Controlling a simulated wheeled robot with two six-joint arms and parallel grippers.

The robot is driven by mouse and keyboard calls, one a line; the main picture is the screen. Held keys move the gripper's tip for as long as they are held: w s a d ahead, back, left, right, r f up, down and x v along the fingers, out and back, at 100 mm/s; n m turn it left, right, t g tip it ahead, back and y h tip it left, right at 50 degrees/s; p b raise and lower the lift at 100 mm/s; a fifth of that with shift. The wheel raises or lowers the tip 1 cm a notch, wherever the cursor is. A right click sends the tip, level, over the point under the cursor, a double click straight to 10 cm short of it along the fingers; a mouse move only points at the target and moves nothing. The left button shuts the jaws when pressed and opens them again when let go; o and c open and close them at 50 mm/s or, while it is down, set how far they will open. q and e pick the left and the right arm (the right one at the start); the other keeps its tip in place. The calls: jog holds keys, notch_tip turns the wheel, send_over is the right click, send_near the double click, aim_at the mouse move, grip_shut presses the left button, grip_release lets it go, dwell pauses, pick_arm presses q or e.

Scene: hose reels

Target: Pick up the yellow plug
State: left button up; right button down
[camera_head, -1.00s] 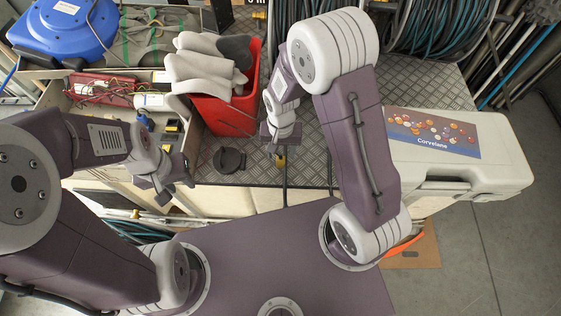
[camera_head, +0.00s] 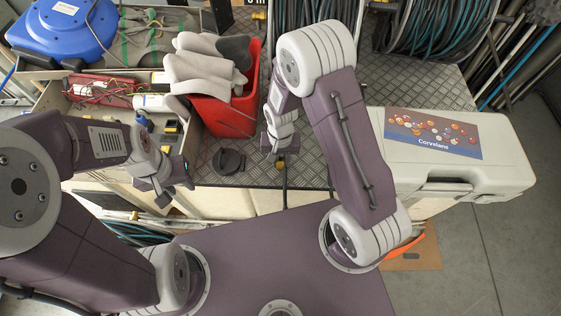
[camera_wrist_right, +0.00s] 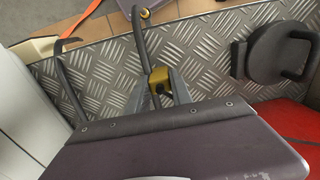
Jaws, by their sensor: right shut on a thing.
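The yellow plug (camera_wrist_right: 158,79) sits between the fingertips of my right gripper (camera_wrist_right: 160,92) in the right wrist view, just above the ribbed metal tray surface. A dark cable (camera_wrist_right: 140,38) runs from it toward the surface's edge. In the head view, my right gripper (camera_head: 281,155) points down near the front edge of that surface. It is shut on the plug, which is mostly hidden there. My left gripper (camera_head: 174,185) hangs apart on the left, in front of the drawer, with its fingers spread and nothing visible between them.
A black round lid-like object (camera_head: 229,161) lies left of my right gripper. Behind it stands a red bin (camera_head: 228,118) with grey gloves (camera_head: 205,70). A white case (camera_head: 455,160) stands at the right. Hose coils (camera_head: 435,30) are at the back.

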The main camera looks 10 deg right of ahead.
aim_at(280, 159)
notch_tip(280, 159, up, 4)
jog(key=shift+w+p, duration=0.1)
jog(key=shift+p, duration=0.3)
jog(key=s+r+b, duration=0.2)
jog(key=s+r, duration=0.5)
jog(key=s, duration=0.5)
